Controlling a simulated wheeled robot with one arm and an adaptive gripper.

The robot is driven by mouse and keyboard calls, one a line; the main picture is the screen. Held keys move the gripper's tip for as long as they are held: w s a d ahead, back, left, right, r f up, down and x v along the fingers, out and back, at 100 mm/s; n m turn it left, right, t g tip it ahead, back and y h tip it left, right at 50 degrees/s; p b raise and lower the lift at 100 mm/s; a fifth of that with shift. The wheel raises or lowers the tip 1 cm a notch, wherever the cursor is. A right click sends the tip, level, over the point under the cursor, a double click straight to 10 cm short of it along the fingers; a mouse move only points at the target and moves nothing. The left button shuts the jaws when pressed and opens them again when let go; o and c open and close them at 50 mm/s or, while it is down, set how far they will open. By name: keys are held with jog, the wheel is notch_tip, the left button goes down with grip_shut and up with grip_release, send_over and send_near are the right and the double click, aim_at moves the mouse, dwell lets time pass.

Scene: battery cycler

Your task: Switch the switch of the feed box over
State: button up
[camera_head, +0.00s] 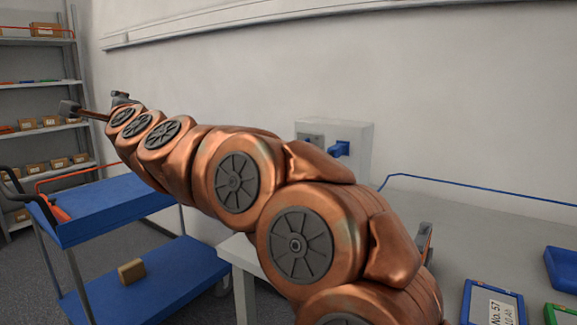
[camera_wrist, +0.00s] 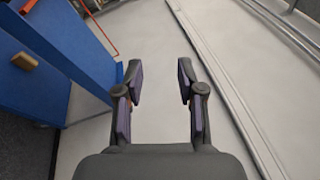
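The feed box (camera_head: 360,140) is a pale grey box at the wall, behind my arm in the head view. A blue part (camera_head: 339,149) sticks out of its front, and a darker grey panel (camera_head: 309,138) is beside it. I cannot tell which part is the switch or how it is set; my arm covers the box's lower part. My gripper (camera_wrist: 158,78) is open and empty in the wrist view, its two fingers well apart. In the head view the arm reaches to the upper left, so the gripper is away from the feed box.
A blue two-level cart (camera_head: 110,205) stands at left, with a brown block (camera_head: 131,271) on its lower shelf. A shelf rack (camera_head: 40,86) is behind it.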

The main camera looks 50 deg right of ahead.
jog(key=s+d+m+g+h+b, duration=0.2)
jog(key=d+m+h+b, duration=0.1)
jog(key=d+m+h, duration=0.8)
jog(key=s+d+f+m+g+h+b, duration=0.1)
jog(key=s+d+f+m+g+b, duration=0.1)
jog(key=s+d+f+m+g, duration=0.5)
jog(key=s+d+f+m+g+b, duration=0.25)
jog(key=s+d+m+g, duration=0.2)
jog(key=d, duration=0.45)
jog(key=s+d+f+m+g+h+b, duration=0.1)
jog(key=s+d+f+m+g+b, duration=0.3)
jog(key=d+m, duration=0.35)
jog(key=d+p, duration=0.1)
jog(key=d, duration=0.7)
jog(key=shift+s+g, duration=0.3)
jog(key=shift+g, duration=0.15)
grip_shut()
